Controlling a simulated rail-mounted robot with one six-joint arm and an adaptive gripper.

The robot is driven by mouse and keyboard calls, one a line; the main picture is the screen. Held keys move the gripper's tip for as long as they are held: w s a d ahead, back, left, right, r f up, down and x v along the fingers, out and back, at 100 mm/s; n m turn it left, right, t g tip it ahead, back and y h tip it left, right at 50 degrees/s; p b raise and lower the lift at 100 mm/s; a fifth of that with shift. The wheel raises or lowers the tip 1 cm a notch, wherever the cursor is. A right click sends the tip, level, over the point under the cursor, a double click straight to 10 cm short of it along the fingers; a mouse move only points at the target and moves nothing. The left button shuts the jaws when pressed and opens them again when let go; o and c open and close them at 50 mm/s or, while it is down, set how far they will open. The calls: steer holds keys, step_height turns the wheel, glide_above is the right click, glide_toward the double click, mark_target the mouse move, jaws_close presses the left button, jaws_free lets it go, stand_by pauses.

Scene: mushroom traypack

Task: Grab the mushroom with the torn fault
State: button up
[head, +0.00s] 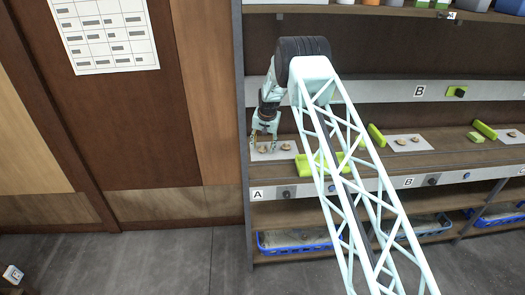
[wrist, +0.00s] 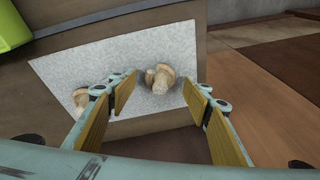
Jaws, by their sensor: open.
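A pale tan mushroom (wrist: 160,77) lies on a white speckled mat (wrist: 130,62) on the shelf. In the wrist view it appears between the fingertips of my gripper (wrist: 160,92), which is open and empty. A second mushroom (wrist: 80,96) lies to the left, partly hidden by the left finger. In the head view my gripper (head: 264,143) points down over the mat at the left end of the shelf, close to one mushroom (head: 263,149), with another mushroom (head: 286,146) to its right. I cannot tell a tear on either mushroom at this size.
A green tray (head: 312,160) stands right of the mat, and a green object (wrist: 14,25) shows in the wrist view. More mats with mushrooms (head: 401,142) lie further right. The shelf's upper board (head: 370,92) runs above. Blue crates (head: 300,241) stand below.

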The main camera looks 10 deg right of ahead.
mark_target(263, 146)
stand_by(0.4)
steer(key=c, duration=0.7)
steer(key=shift+c, duration=0.2)
steer(key=shift+r, duration=0.1)
steer(key=shift+r, duration=1.5)
steer(key=shift+s+r, duration=0.15)
steer(key=s+d, duration=0.2)
steer(key=s, duration=0.2)
steer(key=s+d+r+b, duration=0.1)
steer(key=s+d, duration=0.2)
steer(key=s, duration=0.2)
steer(key=s+d+b, duration=0.1)
steer(key=s+d, duration=0.2)
steer(key=s, duration=0.1)
steer(key=shift+s+r, duration=0.25)
steer(key=shift+s, duration=0.05)
